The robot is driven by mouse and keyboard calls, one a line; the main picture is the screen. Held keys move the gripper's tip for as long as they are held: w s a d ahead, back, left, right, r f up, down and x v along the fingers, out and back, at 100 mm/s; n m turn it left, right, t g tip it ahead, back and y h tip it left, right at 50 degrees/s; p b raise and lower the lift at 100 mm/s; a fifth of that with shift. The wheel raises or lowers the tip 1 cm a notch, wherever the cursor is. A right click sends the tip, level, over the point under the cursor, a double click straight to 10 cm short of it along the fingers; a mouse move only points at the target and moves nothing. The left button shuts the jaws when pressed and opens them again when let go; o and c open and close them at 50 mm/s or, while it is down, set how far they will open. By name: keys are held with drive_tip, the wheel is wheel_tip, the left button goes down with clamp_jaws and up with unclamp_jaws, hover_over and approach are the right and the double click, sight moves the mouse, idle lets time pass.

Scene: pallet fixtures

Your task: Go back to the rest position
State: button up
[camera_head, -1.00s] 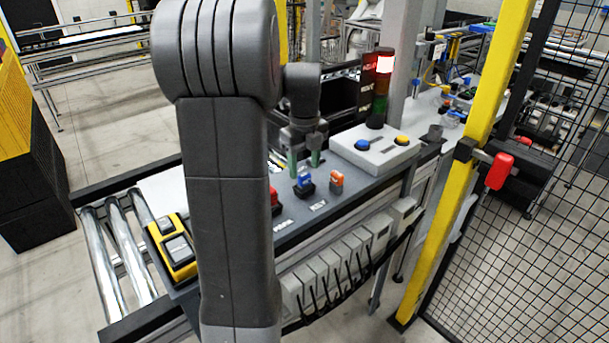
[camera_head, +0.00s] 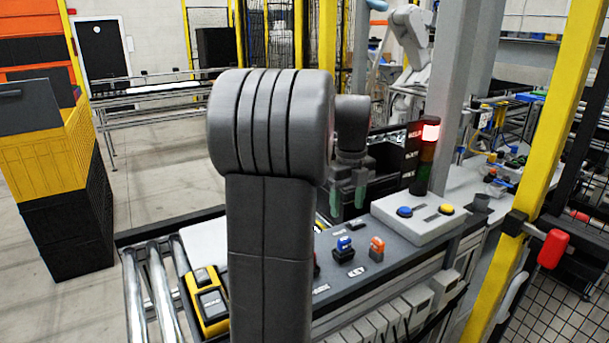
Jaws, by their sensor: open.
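My gripper (camera_head: 348,201) hangs from my dark grey arm, above the back part of the grey panel (camera_head: 372,283). Its two green fingers are apart, with nothing seen between them. On the panel in front of it stand a blue connector or switch (camera_head: 344,245) and an orange one (camera_head: 377,248), both apart from the gripper. My arm hides part of the panel's left side.
A grey box with blue and yellow buttons (camera_head: 428,224) and a lit signal tower (camera_head: 425,165) stand right of my gripper. A roller conveyor (camera_head: 158,290) and a yellow device (camera_head: 209,303) are at left. A yellow post (camera_head: 548,130) with a red handle (camera_head: 553,248) stands at right.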

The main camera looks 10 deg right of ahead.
sight(345, 238)
wheel_tip(345, 238, down, 11)
drive_tip(key=shift+f, duration=0.1)
drive_tip(key=shift+w+r, duration=0.1)
drive_tip(key=shift+r, duration=1.65)
